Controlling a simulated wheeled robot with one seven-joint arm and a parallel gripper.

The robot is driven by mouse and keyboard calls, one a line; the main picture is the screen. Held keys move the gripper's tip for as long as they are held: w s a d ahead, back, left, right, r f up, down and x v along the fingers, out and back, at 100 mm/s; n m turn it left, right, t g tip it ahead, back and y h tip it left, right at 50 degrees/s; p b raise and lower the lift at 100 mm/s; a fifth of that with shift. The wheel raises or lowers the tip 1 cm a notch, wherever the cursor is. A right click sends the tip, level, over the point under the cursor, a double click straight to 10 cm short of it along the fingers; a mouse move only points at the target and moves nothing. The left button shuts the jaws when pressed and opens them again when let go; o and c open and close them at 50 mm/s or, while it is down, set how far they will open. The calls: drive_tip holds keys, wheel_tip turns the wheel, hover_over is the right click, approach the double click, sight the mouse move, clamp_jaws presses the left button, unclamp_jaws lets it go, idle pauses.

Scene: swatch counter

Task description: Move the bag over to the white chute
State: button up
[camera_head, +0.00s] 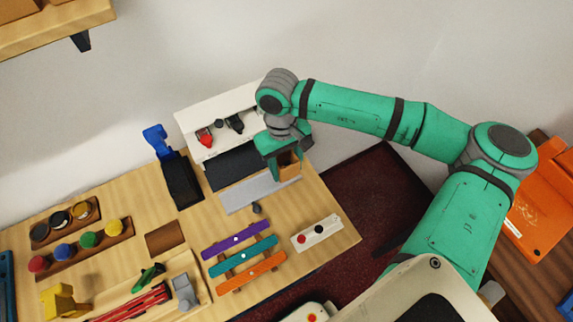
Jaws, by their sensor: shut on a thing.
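My gripper (284,154) is at the right end of the back of the counter, pointing down. It is shut on a small brown, box-shaped thing (289,166), which appears to be the bag; the fingers hide part of it. The held thing shows over the right end of a pale grey panel (250,193); I cannot tell whether it touches it. A white open-fronted unit (190,124) stands behind, to the left of my gripper, with red and black items in it. I cannot tell for sure which pale piece is the white chute.
A black panel (232,166) lies between the unit and the grey panel. Purple (235,239), teal (243,255) and orange (252,272) bars lie in front. A white block with buttons (317,232) is at right. A blue-and-black device (180,182) stands left.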

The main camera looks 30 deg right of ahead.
drive_tip(key=shift+f, duration=0.4)
idle(0.3)
drive_tip(key=o, duration=1.2)
drive_tip(key=r, duration=0.3)
drive_tip(key=w+r, duration=0.1)
drive_tip(key=r, duration=0.6)
drive_tip(key=shift+w+r, duration=0.2)
drive_tip(key=shift+r, duration=0.15)
